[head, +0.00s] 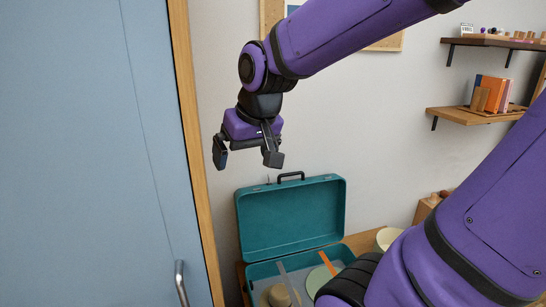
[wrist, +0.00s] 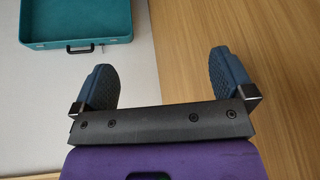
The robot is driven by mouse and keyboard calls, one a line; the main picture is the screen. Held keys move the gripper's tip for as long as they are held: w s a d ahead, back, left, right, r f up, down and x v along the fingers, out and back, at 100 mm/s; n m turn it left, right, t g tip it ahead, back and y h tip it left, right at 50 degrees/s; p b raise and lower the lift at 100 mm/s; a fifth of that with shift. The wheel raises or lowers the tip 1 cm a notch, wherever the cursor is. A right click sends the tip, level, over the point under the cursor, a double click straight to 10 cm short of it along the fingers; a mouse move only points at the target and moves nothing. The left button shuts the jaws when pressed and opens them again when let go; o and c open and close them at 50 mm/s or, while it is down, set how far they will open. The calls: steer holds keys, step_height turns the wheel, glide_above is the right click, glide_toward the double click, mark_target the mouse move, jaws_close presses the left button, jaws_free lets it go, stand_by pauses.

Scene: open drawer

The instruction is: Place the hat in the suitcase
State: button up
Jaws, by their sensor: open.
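The teal suitcase (head: 290,218) stands open low against the wall in the head view, its lid upright with a black handle on top. A tan, rounded thing (head: 278,297) that looks like the hat shows at the bottom picture edge, at the suitcase's lower part. It is cut off, so I cannot tell for sure what it is. My gripper (head: 246,160) is open and empty, above the suitcase lid and apart from it. In the wrist view my gripper (wrist: 163,72) has its two fingers spread with nothing between them, and the suitcase (wrist: 75,20) shows at the top left.
A grey strip (head: 288,280), an orange strip (head: 328,263) and a pale green round thing (head: 319,279) lie in the suitcase's lower part. A cream container (head: 388,238) stands to the right. A blue door (head: 90,150) is at left, and shelves (head: 470,116) are at right.

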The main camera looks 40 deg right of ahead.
steer(key=s+a+r+n, duration=0.1)
steer(key=s+r, duration=0.2)
steer(key=s, duration=0.7)
steer(key=shift+a+n+t, duration=0.3)
steer(key=shift+a+n, duration=0.05)
steer(key=shift+n, duration=0.05)
steer(key=shift+w, duration=0.1)
steer(key=shift+c, duration=0.5)
